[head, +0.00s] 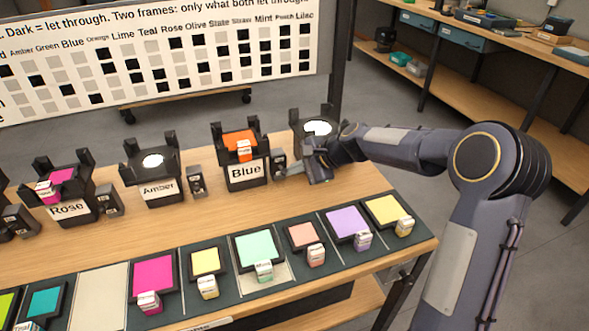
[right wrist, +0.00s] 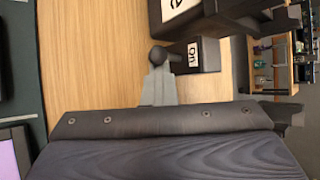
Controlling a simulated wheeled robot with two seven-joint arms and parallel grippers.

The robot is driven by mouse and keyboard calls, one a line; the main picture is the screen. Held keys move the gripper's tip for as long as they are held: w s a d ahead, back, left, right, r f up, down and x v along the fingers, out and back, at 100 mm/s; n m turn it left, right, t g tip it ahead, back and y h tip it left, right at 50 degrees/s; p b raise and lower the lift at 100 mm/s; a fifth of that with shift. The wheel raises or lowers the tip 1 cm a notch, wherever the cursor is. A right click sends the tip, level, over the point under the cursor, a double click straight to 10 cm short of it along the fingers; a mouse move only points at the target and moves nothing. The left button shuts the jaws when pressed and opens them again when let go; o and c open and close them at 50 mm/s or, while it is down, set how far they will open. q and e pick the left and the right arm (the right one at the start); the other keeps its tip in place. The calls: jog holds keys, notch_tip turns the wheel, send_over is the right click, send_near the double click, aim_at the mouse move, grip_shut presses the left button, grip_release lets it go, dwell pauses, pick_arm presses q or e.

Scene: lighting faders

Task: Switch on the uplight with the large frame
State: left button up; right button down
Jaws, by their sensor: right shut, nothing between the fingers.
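The Blue uplight (head: 245,172) stands on the bench holding a large orange frame (head: 240,140) with a small white-labelled tab. The Rose uplight (head: 70,208) holds a smaller-looking pink frame (head: 62,176). My right gripper (head: 290,172) is shut and empty, just right of the Blue uplight, by its small switch box (head: 279,163). In the right wrist view, the shut fingertips (right wrist: 158,72) are at the dark round lever knob (right wrist: 158,55) of that box, which reads "On" (right wrist: 193,54). Whether they touch is unclear. My left gripper is out of view.
The Amber uplight (head: 152,170) has no frame and shows a white disc. Another uplight (head: 316,126) stands behind my right gripper, partly hidden. Several coloured frames lie in the front row, including a mint frame (head: 257,246). A chart board (head: 160,60) stands behind.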

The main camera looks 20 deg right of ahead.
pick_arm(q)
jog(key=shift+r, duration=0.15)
pick_arm(e)
jog(key=shift+a+r, duration=0.1)
jog(key=shift+r, duration=0.05)
pick_arm(q)
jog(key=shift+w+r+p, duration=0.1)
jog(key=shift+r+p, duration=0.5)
jog(key=shift+p, duration=0.15)
pick_arm(e)
jog(key=shift+w+r, duration=0.1)
jog(key=shift+r, duration=0.65)
